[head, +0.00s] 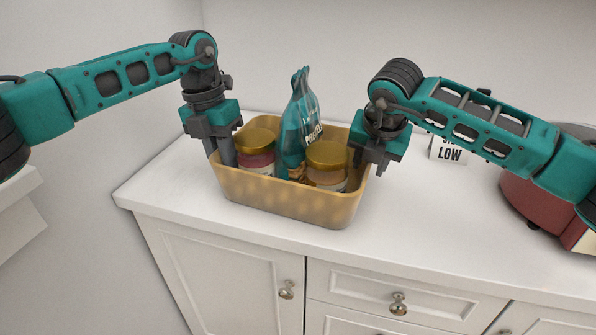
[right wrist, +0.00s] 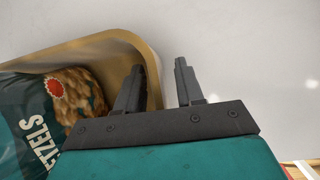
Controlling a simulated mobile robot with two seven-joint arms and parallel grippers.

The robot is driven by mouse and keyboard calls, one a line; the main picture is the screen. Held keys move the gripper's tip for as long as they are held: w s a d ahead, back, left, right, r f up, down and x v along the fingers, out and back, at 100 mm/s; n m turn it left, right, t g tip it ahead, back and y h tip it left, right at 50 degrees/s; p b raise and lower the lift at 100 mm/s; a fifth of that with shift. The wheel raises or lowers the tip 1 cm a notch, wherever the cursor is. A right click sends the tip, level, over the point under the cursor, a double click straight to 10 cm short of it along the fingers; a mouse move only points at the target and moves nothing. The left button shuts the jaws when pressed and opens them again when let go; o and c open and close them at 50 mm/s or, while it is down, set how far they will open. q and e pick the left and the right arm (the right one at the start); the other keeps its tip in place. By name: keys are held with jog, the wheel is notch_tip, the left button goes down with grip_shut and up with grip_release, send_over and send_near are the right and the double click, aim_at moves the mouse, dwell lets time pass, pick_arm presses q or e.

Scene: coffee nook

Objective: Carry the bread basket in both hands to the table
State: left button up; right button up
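The bread basket (head: 290,204) is a tan-yellow tub on the white counter. It holds a teal pretzel bag (head: 294,125) and two gold-lidded jars (head: 257,142) (head: 326,157). My left gripper (head: 220,150) points down at the basket's left end, its fingers apart at the rim; part of the rim there is hidden. My right gripper (head: 369,158) is at the right end. In the right wrist view, my right gripper (right wrist: 158,88) is open, with one finger inside the basket (right wrist: 110,43) and one outside, and a gap between the wall and the outer finger.
A small sign reading "LOW" (head: 449,152) stands on the counter (head: 420,215) behind my right arm. A dark red appliance (head: 530,203) stands at the right, partly hidden by that arm. The counter's front edge is close to the basket. Cabinet doors and drawers with knobs (head: 398,303) are below.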

pick_arm(q)
jog(key=c, duration=0.3)
pick_arm(e)
jog(key=c, duration=0.3)
pick_arm(q)
grip_shut()
pick_arm(e)
grip_shut()
pick_arm(q)
jog(key=shift+r, duration=0.1)
dwell(0.4)
jog(key=shift+w+r, duration=0.15)
pick_arm(e)
jog(key=shift+w+r, duration=0.15)
